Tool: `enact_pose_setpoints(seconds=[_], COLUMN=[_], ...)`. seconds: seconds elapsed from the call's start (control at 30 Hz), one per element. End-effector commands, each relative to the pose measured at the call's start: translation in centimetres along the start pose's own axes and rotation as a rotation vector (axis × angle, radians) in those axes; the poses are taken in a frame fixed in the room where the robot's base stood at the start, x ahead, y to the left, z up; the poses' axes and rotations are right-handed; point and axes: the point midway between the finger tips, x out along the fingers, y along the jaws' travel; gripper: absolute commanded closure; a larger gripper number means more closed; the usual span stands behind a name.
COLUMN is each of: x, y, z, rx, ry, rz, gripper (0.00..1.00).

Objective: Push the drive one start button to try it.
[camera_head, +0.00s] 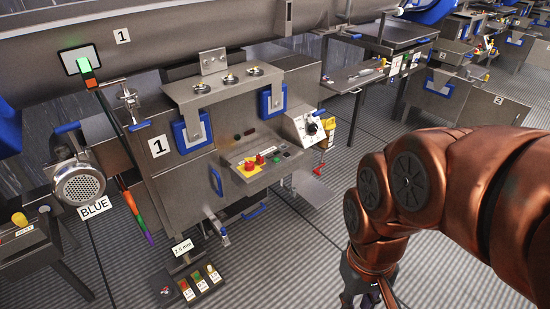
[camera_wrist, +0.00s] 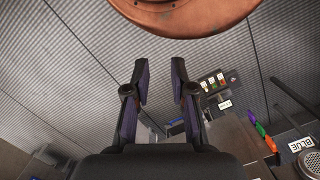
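The steel cabinet (camera_head: 178,180) marked 1 stands at the centre of the head view. The button labels are too small to read, so I cannot tell which starts drive one. My gripper (camera_wrist: 160,66) is open and empty in the wrist view, its two dark fingers apart over the floor. In the head view it is partly cut off at the bottom, right of the cabinet and well away from the panel.
A white box with a dark knob (camera_head: 312,128) sits right of the panel. A low block with coloured buttons (camera_head: 200,283) stands in front. A blue handle (camera_head: 254,211) sticks out below the panel. Clear ribbed floor (camera_head: 290,260) lies between cabinet and arm.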

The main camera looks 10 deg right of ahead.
Motion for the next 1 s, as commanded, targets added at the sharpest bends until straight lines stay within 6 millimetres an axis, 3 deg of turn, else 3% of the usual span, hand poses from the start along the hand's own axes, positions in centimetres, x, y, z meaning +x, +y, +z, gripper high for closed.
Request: enact_pose_setpoints(seconds=[0.2, 1.0], x=[0.00, 0.00], y=[0.00, 0.00], z=[0.00, 0.00], rx=[0.000, 0.000], ry=[0.000, 0.000], rz=[0.000, 0.000], gripper=[1.00, 1.00])
